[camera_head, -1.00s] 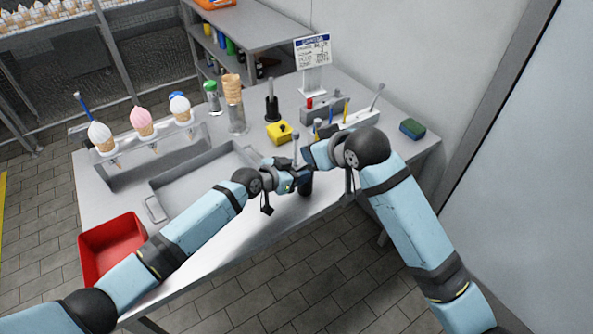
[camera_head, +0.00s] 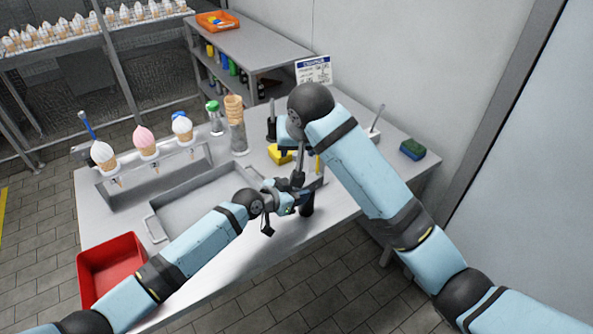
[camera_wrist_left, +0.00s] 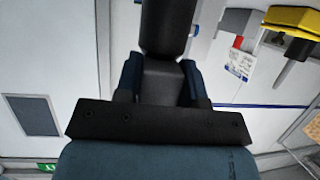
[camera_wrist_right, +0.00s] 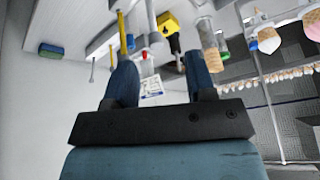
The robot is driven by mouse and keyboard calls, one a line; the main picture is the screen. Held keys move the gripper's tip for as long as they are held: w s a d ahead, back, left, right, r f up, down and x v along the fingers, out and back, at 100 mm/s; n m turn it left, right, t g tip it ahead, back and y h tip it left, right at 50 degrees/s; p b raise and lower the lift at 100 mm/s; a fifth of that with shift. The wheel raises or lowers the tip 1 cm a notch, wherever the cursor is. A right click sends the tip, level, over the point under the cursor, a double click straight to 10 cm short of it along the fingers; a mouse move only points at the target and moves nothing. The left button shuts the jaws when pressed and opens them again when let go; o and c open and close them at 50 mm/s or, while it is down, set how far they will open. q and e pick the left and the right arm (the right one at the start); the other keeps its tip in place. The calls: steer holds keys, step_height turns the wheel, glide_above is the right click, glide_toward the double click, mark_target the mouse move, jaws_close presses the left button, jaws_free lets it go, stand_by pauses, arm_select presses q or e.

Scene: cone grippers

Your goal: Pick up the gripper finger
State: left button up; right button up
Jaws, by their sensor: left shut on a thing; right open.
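My left gripper (camera_head: 286,199) is shut on a dark piece over the table's front part. The piece has a thick round black end (camera_head: 307,210) below the fingers in the head view. It may be the gripper finger. In the left wrist view a grey block sits between the blue fingers (camera_wrist_left: 162,82), with the black round part (camera_wrist_left: 168,25) beyond. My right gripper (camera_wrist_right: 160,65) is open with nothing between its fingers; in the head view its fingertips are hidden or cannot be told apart. The yellow block (camera_head: 278,155) stands behind my left gripper and also shows in the right wrist view (camera_wrist_right: 167,20).
A metal tray (camera_head: 153,227), a red bin (camera_head: 110,268) and a rack with cones (camera_head: 145,142) fill the table's left. A stack of cones (camera_head: 235,110), a black stand (camera_head: 271,130) and a sign (camera_head: 313,70) stand behind. A sponge (camera_head: 412,149) lies at the right.

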mark_target(297, 154)
steer(key=w+f, duration=0.1)
steer(key=f, duration=0.1)
steer(key=w+f+m+h, duration=0.1)
steer(key=w+f, duration=0.1)
steer(key=f, duration=0.1)
steer(key=w+f+m+h, duration=0.1)
steer(key=w+f, duration=0.1)
steer(key=f, duration=0.1)
steer(key=shift+a+g, duration=0.2)
steer(key=shift+g, duration=0.2)
jaws_close()
